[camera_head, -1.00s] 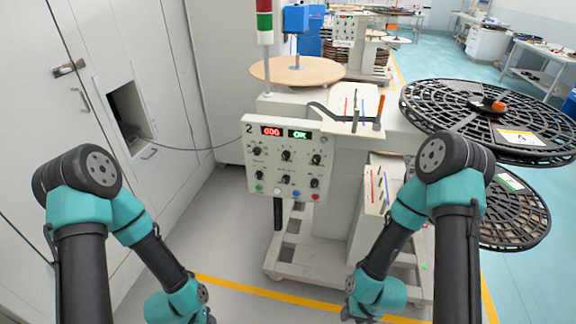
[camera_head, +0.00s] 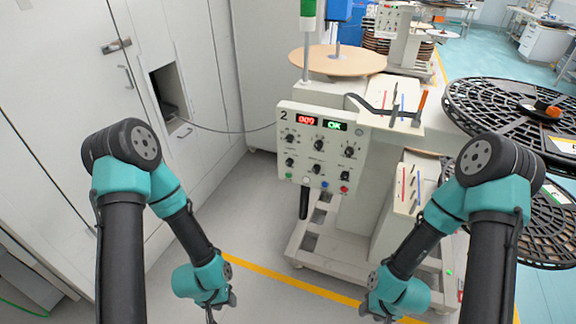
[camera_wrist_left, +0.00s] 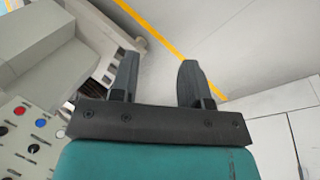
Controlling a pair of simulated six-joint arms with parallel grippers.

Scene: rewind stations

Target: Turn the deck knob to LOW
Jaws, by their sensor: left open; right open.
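The control panel (camera_head: 315,158) stands ahead of me, marked 2, with a red numeric display (camera_head: 306,119) and a green OK display (camera_head: 335,125). Several black knobs (camera_head: 318,143) sit in two rows above a row of coloured buttons (camera_head: 325,184). Their lettering is too small to read, so I cannot tell which is the deck knob or where it points. My left gripper (camera_wrist_left: 158,78) is open and empty, apart from the panel, which shows at lower left in the left wrist view (camera_wrist_left: 32,145). My right gripper (camera_head: 382,314) is low at the bottom, away from the panel.
A round wooden disc (camera_head: 337,60) and a tool top (camera_head: 395,108) are above the panel. Large black reels (camera_head: 515,105) stand at right. White cabinets (camera_head: 70,110) line the left, with a cable running to the machine. The floor in front, with its yellow line (camera_head: 290,285), is clear.

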